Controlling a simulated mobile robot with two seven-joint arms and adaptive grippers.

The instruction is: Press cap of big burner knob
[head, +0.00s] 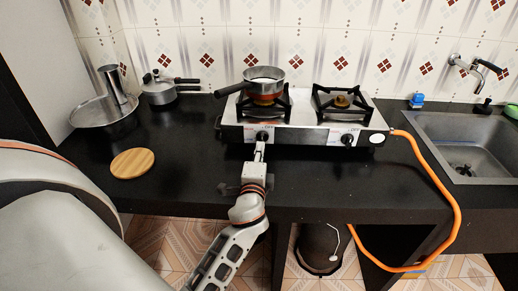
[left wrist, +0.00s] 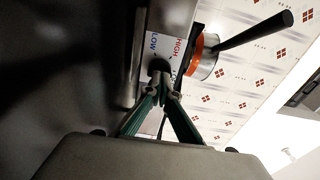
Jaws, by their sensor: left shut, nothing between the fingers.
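The two-burner stove (head: 305,136) stands on the black counter, with a dark knob on its front below each burner. The left knob (head: 263,136) is below the burner that carries a pan; the right knob (head: 347,139) is below the bare burner. My left gripper (head: 260,147) is shut and empty, its tips just in front of the left knob. In the left wrist view the closed fingertips (left wrist: 160,84) overlap the dark knob (left wrist: 158,66) beside a HIGH/LOW label; I cannot tell if they touch. My right gripper is not in view.
A long-handled pan (head: 265,75) sits on the left burner. An orange hose (head: 425,165) curves from the stove's right end down past the counter edge. A sink (head: 460,145) is at right. A wooden board (head: 132,163) and pots (head: 160,92) are at left.

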